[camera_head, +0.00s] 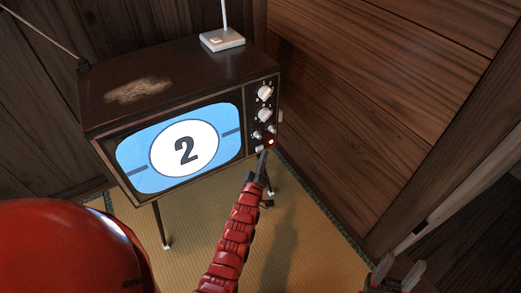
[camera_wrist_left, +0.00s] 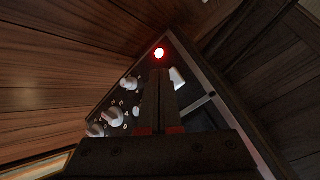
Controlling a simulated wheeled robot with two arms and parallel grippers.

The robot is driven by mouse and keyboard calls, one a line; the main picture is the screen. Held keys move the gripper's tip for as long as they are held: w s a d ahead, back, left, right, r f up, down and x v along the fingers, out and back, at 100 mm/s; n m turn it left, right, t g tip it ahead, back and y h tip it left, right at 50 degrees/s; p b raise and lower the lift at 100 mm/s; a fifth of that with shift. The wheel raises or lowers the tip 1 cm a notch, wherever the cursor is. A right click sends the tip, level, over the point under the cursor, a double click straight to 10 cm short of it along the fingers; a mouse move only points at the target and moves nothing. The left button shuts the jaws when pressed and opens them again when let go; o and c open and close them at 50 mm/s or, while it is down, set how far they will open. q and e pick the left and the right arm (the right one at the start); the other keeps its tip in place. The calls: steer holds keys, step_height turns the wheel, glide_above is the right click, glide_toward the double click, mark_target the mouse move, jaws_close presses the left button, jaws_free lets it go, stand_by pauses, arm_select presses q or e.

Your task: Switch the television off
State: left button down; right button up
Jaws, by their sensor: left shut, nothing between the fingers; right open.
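The television (camera_head: 180,85) is an old dark wooden set on thin legs. Its screen (camera_head: 183,148) is lit, blue with a white circle and a "2". A red light (camera_head: 271,142) glows low on its control panel, and it shows in the left wrist view (camera_wrist_left: 159,53). A white button (camera_wrist_left: 177,77) sits beside the light. My left gripper (camera_head: 262,157) is shut and empty, its tips at the panel's lower part, close to the light and button. I cannot tell whether they touch. My right gripper (camera_head: 397,273) is open and empty at the lower right, away from the set.
Several white knobs (camera_wrist_left: 113,116) line the panel. A white antenna base (camera_head: 222,40) stands on top of the set. Wooden walls (camera_head: 400,80) close in behind and to the right. Tatami floor (camera_head: 310,240) is clear in front. A red rounded object (camera_head: 70,250) fills the lower left.

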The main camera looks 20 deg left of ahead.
arm_select(q)
steer(key=shift+w, duration=0.1)
stand_by(0.3)
steer(key=shift+w+a, duration=0.2)
steer(key=shift+a, duration=0.15)
steer(key=shift+w+a, duration=0.2)
steer(key=shift+a, duration=0.05)
stand_by(0.6)
steer(key=shift+s+d+p, duration=0.4)
steer(key=shift+s+d, duration=0.05)
steer(key=shift+d, duration=0.15)
steer(key=s+d+p, duration=0.2)
steer(key=s+d, duration=0.1)
steer(key=d, duration=0.1)
steer(key=shift+s+d, duration=0.35)
steer(key=shift+s, duration=0.05)
